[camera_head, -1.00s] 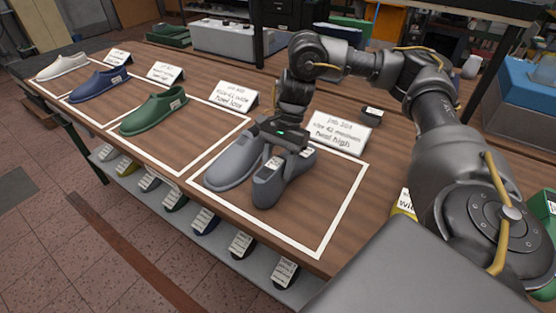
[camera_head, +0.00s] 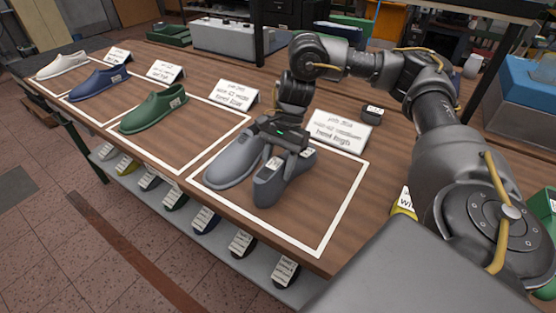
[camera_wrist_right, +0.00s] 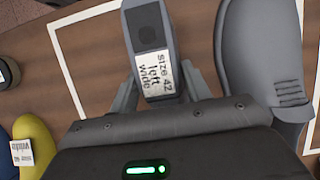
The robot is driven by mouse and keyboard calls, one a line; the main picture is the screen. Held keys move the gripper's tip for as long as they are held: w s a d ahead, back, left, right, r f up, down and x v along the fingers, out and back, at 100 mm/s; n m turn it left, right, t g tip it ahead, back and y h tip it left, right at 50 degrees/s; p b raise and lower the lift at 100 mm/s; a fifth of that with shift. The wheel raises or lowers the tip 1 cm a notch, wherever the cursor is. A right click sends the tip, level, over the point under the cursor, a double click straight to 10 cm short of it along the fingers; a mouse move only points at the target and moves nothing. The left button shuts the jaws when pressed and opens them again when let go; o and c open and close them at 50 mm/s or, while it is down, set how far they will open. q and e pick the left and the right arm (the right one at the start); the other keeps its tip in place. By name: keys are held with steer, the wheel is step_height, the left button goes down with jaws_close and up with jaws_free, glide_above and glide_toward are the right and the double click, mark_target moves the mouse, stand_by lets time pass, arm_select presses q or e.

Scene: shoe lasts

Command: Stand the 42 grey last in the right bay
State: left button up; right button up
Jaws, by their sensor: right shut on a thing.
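My right gripper (camera_head: 283,146) is shut on a grey last (camera_head: 286,178) inside the right bay (camera_head: 322,246), a white-outlined area on the table. In the right wrist view the last (camera_wrist_right: 150,32) sits between the two fingers (camera_wrist_right: 162,92), its label reading "size 42 left wide". In the head view it looks upright, at or just above the table; I cannot tell if it touches. A grey shoe (camera_head: 232,163) lies close on its left; it also shows in the wrist view (camera_wrist_right: 258,45). My left gripper is not in view.
A card (camera_head: 341,131) stands behind the right bay. Green (camera_head: 153,108), blue (camera_head: 97,82) and white (camera_head: 62,66) shoes lie in the bays to the left. A small dark labelled block (camera_head: 372,112) stands behind. The bay's right part is free. Several tagged lasts sit on the lower shelf.

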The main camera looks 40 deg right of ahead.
steer(key=o, duration=1.4)
steer(key=shift+o, duration=0.8)
steer(key=p+v, duration=0.3)
steer(key=v, duration=0.6)
steer(key=shift+d+r, duration=0.1)
steer(key=shift+r, duration=0.25)
steer(key=shift+d+r, duration=0.15)
steer(key=shift+r, duration=0.15)
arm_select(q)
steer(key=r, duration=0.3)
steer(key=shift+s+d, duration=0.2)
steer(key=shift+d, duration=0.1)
arm_select(e)
steer(key=shift+r, duration=0.2)
steer(key=shift+d, duration=0.1)
